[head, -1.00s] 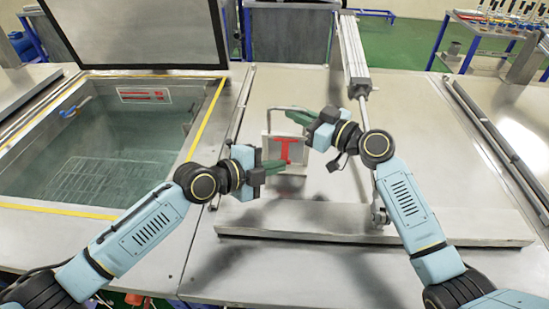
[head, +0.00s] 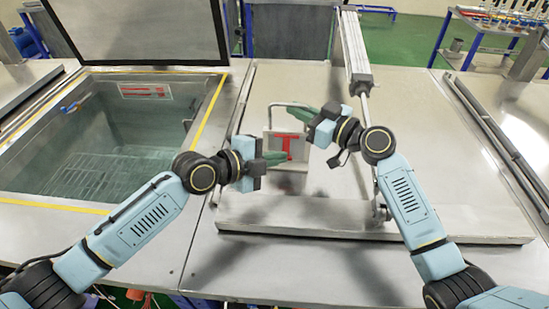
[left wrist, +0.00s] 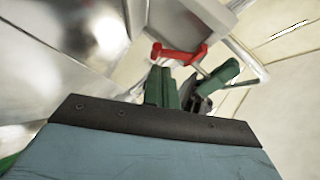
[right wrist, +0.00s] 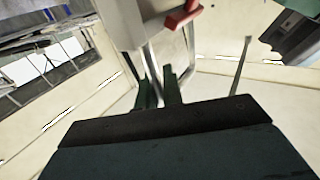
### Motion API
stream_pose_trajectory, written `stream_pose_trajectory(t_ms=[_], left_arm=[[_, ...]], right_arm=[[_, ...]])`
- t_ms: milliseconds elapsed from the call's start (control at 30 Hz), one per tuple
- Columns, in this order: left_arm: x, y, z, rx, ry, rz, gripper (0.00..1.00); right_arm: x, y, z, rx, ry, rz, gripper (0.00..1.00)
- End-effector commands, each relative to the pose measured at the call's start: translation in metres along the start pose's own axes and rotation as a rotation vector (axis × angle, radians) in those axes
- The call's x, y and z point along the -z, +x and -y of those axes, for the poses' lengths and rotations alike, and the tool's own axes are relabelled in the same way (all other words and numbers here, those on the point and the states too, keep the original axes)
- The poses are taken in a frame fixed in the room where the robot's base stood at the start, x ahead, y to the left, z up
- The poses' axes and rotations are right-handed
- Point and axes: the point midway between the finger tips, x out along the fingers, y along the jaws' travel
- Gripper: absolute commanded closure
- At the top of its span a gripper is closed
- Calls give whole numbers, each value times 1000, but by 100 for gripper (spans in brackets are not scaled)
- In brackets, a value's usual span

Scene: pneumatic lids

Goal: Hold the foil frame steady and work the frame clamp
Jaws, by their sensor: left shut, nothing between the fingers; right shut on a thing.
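The foil frame (head: 267,147) is a pale panel with a tubular metal loop, standing on the steel table in the middle of the head view. Its panel also shows in the right wrist view (right wrist: 122,22). The red frame clamp (head: 291,145) sits on the front of it and shows in the left wrist view (left wrist: 182,54). My right gripper (head: 301,113) is shut on the frame near its upper right side. My left gripper (head: 284,158) is shut and empty, its green fingertips just below the clamp. I cannot tell whether they touch it.
A water tank (head: 195,135) with a yellow-taped rim and raised lid (head: 130,30) lies left. A pneumatic cylinder (head: 353,50) with a long rod stands right of the frame.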

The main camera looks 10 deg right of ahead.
Motion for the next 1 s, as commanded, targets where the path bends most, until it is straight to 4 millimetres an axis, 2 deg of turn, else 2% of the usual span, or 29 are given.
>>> stream_pose_trajectory(t_ms=[167, 367, 400, 700, 833, 1000], left_arm=[[4, -5, -1, -1, 2, 0, 100], [24, -24, -4, 0, 2, -2, 100], [28, -29, -5, -1, 1, -2, 100], [27, -93, -9, -2, 2, 3, 100], [27, -112, -10, -1, 1, 2, 100], [28, -125, -11, -1, 0, 1, 100]], right_arm=[[1, 0, 0, 0, 0, -2, 100], [1, 0, 0, 0, 0, -2, 100], [1, 0, 0, 0, 0, -2, 100], [1, 0, 0, 0, 0, -2, 100], [1, 0, 0, 0, 0, -2, 100], [1, 0, 0, 0, 0, -2, 100]])
